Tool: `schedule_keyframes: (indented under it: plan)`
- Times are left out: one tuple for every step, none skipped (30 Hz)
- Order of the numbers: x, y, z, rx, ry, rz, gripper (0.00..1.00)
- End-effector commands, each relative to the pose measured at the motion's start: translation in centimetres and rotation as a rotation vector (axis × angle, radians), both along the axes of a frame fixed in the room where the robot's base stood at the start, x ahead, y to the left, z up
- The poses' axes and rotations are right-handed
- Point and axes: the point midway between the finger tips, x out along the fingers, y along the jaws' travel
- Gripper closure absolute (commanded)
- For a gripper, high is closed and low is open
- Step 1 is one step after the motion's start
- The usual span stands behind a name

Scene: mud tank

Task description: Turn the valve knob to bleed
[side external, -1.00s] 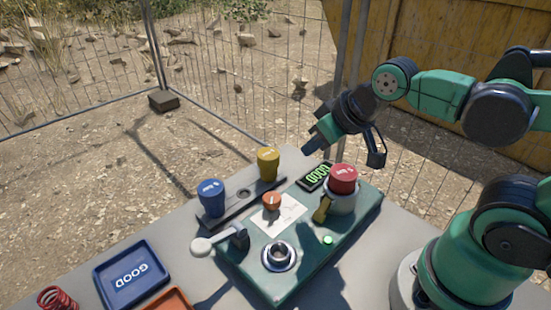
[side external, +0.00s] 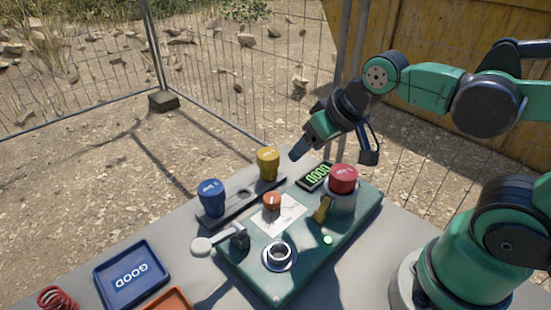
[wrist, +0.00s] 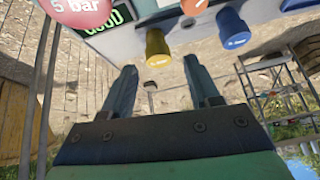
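The valve knob (side external: 271,201) is a small orange knob with a white mark, on a white card (side external: 282,218) on the green panel (side external: 300,262). It also shows cut off at the top of the wrist view (wrist: 194,5). Its setting is too small to read. My gripper (side external: 296,153) is in the air above and beyond the panel's far edge, apart from the knob. In the wrist view my gripper (wrist: 159,64) has its two fingers wide apart with nothing between them.
A yellow cap (side external: 268,163) and a blue cap (side external: 211,196) stand on a dark rack beside the panel. A red cap (side external: 342,179), a display (side external: 314,176), a white-ended lever (side external: 203,245) and a metal ring (side external: 279,254) surround the knob. A blue tray (side external: 158,259) lies left.

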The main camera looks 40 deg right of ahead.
Motion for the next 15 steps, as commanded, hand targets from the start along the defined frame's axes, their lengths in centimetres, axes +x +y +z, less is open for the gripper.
schedule_keyframes:
  plan:
    - [0.4, 0.4, 0.0, 0.040, 0.040, -0.051, 0.29]
    - [0.6, 0.8, 0.0, 0.069, 0.073, -0.095, 0.26]
    - [0.9, 1.2, -0.1, 0.109, 0.121, -0.164, 0.26]
    - [1.1, 1.6, -0.3, 0.138, 0.161, -0.220, 0.26]
    - [1.4, 2.0, -0.4, 0.165, 0.199, -0.279, 0.26]
    - [1.7, 2.5, -0.7, 0.195, 0.252, -0.361, 0.26]
    - [1.9, 2.8, -0.9, 0.213, 0.288, -0.422, 0.26]
    - [2.1, 3.2, -1.2, 0.229, 0.323, -0.484, 0.26]
    - [2.3, 3.7, -1.5, 0.245, 0.365, -0.563, 0.26]
    - [2.5, 4.0, -1.7, 0.253, 0.394, -0.619, 0.26]
    - [2.6, 4.3, -2.0, 0.259, 0.419, -0.673, 0.26]
    - [2.8, 4.7, -2.3, 0.262, 0.448, -0.737, 0.26]
    - [2.9, 4.9, -2.6, 0.264, 0.466, -0.780, 0.26]
    - [3.0, 5.1, -2.8, 0.264, 0.481, -0.818, 0.26]
    - [3.0, 5.4, -3.0, 0.264, 0.497, -0.861, 0.26]
